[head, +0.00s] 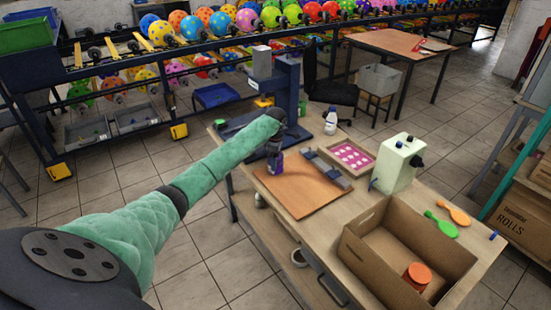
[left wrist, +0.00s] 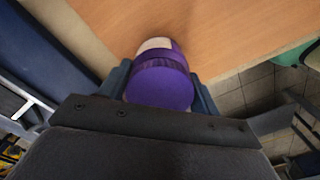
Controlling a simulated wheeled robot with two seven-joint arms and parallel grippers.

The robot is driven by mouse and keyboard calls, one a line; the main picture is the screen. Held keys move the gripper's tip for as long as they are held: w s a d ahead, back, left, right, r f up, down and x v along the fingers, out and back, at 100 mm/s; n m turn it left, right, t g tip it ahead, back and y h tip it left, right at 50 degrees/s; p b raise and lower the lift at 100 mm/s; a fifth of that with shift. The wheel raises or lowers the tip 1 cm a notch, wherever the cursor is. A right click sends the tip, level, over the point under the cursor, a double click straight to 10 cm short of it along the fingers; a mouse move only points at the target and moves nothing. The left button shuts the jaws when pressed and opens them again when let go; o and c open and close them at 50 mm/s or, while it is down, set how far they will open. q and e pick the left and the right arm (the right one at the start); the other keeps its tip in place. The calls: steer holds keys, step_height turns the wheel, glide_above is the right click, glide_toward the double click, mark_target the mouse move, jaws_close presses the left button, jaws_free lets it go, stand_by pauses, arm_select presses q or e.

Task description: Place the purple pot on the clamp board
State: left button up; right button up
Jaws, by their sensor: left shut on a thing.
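The purple pot (head: 275,165) is held upright in my left gripper (head: 274,150), over the back left corner of the clamp board (head: 305,195). The clamp board is a flat orange-brown wooden panel with a grey metal clamp bar (head: 328,170) along its right back side. In the left wrist view, the pot's purple lid (left wrist: 160,88) sits between the two dark fingers, with a white patch on its side beyond. The wooden board surface (left wrist: 225,35) lies just past it. I cannot tell whether the pot's base touches the board. My right gripper is not in view.
A tray with a pink sheet (head: 351,156) and a pale green machine (head: 397,165) stand right of the board. An open cardboard box (head: 372,262) holds an orange pot (head: 417,275). A white bottle (head: 331,121) and a blue press column (head: 287,85) stand behind. The board's middle is clear.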

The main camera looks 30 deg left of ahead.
arm_select(q)
steer(key=shift+f, duration=0.15)
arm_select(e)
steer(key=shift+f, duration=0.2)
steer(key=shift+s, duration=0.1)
arm_select(q)
steer(key=o, duration=1.1)
steer(key=shift+f, duration=0.1)
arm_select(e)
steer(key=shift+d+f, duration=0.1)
arm_select(q)
step_height(320, 180, up, 12)
steer(key=b, duration=0.3)
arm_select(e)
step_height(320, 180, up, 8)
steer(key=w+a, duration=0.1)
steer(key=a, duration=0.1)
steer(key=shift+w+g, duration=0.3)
